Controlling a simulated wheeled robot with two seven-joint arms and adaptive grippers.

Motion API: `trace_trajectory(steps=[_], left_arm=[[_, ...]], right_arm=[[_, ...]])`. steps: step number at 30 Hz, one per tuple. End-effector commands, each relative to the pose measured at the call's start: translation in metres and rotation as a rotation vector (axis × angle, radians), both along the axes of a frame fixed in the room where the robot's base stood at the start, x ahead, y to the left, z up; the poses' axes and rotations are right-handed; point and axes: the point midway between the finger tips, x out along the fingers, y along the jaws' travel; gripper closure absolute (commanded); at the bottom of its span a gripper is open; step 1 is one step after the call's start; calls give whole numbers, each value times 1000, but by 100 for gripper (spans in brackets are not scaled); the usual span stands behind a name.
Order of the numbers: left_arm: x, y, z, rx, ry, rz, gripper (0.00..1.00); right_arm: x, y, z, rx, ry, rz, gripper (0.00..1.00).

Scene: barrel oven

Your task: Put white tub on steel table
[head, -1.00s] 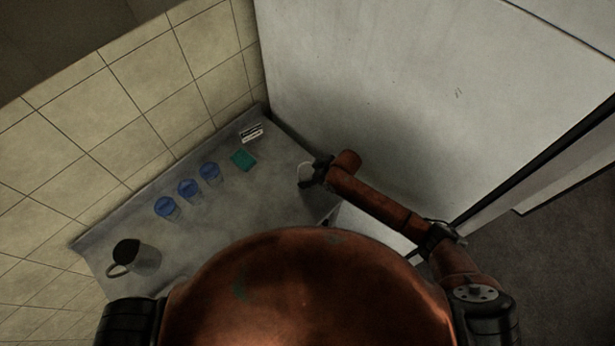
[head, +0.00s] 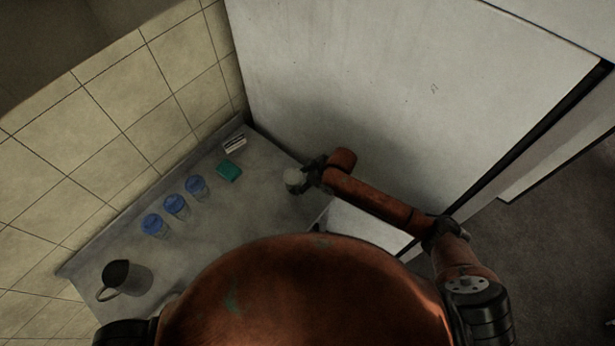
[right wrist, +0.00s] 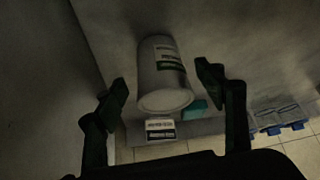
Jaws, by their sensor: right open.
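The white tub (head: 294,179) stands at the right end of the steel table (head: 215,235), just left of my right gripper's fingers. In the right wrist view the tub (right wrist: 160,62) is pale, with a dark green label band and a round lid. It appears upright on the table top. My right gripper (head: 309,178) is open. In the right wrist view its two fingers are spread either side of the tub, with gaps on both sides. My left gripper is not in view.
A green block (head: 229,171) and a small black-and-white labelled box (head: 235,144) lie behind the tub. Several blue-lidded containers (head: 176,205) line the tiled wall. A dark-mouthed jug (head: 125,278) stands at the near left. A big pale panel (head: 400,90) rises beside my right arm.

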Motion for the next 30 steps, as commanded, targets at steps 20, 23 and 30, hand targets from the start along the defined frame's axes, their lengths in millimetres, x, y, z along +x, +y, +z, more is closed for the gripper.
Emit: trace_trajectory(steps=[20, 23, 30], left_arm=[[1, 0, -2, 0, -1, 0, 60], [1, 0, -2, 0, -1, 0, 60], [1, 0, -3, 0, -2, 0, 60]], right_arm=[[-19, -33, 58, 0, 2, 1, 36], [-19, -32, 58, 0, 1, 1, 36], [-33, -33, 50, 28, 7, -42, 36]])
